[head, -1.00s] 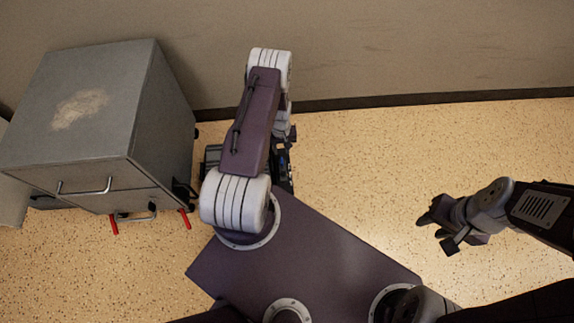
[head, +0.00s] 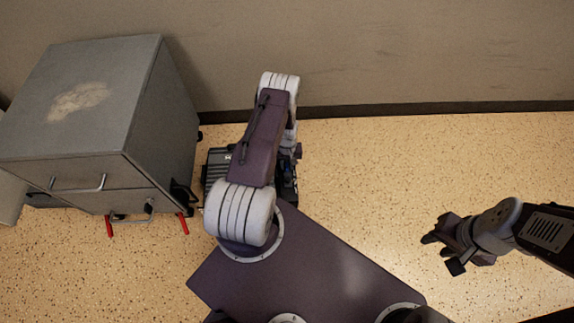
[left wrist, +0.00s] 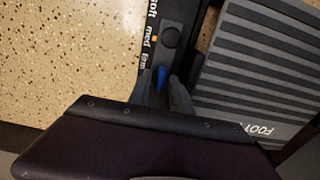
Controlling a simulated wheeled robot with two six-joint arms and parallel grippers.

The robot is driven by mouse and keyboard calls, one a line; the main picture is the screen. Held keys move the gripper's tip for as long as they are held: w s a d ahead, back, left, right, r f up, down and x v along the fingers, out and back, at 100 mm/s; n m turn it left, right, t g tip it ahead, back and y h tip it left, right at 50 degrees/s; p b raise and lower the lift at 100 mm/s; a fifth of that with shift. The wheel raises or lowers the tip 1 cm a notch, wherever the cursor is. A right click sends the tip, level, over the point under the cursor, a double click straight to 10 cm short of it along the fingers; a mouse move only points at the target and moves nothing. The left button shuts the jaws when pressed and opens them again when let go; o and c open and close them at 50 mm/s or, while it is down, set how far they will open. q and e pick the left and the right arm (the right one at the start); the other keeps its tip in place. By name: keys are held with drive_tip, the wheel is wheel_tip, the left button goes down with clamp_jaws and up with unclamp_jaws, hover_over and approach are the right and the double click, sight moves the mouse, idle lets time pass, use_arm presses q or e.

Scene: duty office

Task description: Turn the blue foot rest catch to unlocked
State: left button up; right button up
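The foot rest (left wrist: 262,65) has a grey ribbed top in the left wrist view. In the head view it (head: 218,162) is mostly hidden under my left arm. A black strip along its side carries the words soft, med and firm and a round dark knob (left wrist: 171,37). The small blue catch (left wrist: 161,77) sits on this strip near the word firm. My left gripper (left wrist: 165,88) has its fingers apart, close around the blue catch; I cannot tell whether they touch it. My right gripper (head: 440,252) is open and empty above the floor at the right.
A grey metal cabinet (head: 95,110) with drawer handles stands at the left, close to the foot rest. Red-ended levers (head: 183,223) show at its lower front. The wall (head: 420,55) runs behind. The speckled floor (head: 390,170) at the right is clear.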

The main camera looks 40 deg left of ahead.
use_arm(q)
clamp_jaws()
drive_tip(key=shift+n, duration=0.3)
drive_tip(key=n, duration=0.2)
drive_tip(key=shift+n+p, duration=0.4)
drive_tip(key=n, duration=0.4)
drive_tip(key=shift+n+p, duration=0.3)
drive_tip(key=shift+p, duration=0.05)
drive_tip(key=n, duration=0.5)
drive_tip(key=shift+n+p, duration=0.4)
drive_tip(key=shift+n, duration=2)
